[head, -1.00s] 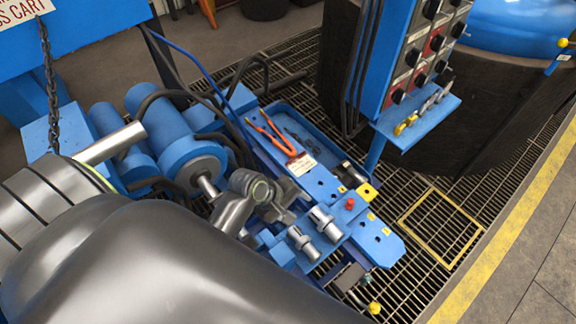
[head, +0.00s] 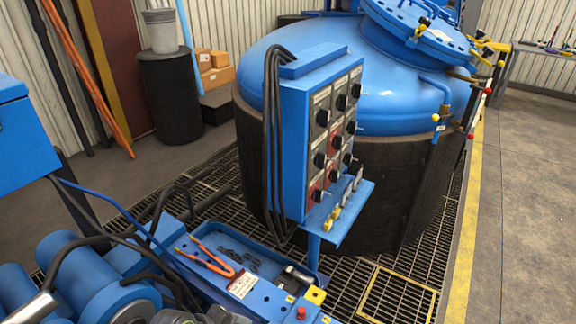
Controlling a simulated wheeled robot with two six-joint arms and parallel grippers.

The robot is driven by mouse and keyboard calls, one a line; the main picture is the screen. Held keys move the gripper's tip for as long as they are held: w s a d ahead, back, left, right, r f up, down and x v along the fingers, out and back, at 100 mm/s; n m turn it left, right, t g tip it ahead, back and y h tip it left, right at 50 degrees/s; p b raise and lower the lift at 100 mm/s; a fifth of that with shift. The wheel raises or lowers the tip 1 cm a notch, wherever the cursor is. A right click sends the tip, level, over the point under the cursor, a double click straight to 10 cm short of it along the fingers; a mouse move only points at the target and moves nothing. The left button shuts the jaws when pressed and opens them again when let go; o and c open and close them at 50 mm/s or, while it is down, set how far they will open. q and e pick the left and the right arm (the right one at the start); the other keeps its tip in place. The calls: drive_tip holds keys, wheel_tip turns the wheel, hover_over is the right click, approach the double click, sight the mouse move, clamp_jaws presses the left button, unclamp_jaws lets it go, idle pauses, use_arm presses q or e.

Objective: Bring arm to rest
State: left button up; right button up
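A grey part of my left arm's end (head: 205,316) shows at the bottom edge of the head view, beside the blue pump cart. Most of it is cut off, so its fingers and any hold are hidden. My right gripper is not in view. The blue cart (head: 262,299) carries a shallow blue tray (head: 213,238) at its back. Orange-handled pliers (head: 207,262) and several small dark chain-like pieces lie in and at the tray. A white label (head: 243,284), a yellow block (head: 315,295) and a red knob (head: 301,312) are on the cart's top.
A blue control panel (head: 295,150) with several black knobs and a small shelf (head: 346,222) stands at centre. Behind it is the large dark furnace vessel (head: 395,180) with its blue lid (head: 380,75). Grating covers the floor; concrete right of the yellow line (head: 463,240) is clear.

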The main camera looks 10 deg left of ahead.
use_arm(q)
drive_tip(key=shift+d+f, duration=0.1)
drive_tip(key=b+x, duration=0.2)
drive_tip(key=x, duration=1.5)
drive_tip(key=shift+f, duration=0.15)
drive_tip(key=p+v, duration=0.2)
drive_tip(key=v, duration=1.6)
drive_tip(key=b+x, duration=0.2)
drive_tip(key=x, duration=1.6)
drive_tip(key=shift+f, duration=0.2)
drive_tip(key=shift+r, duration=0.75)
drive_tip(key=shift+f+b, duration=0.2)
drive_tip(key=shift+b, duration=0.35)
drive_tip(key=shift+r, duration=0.15)
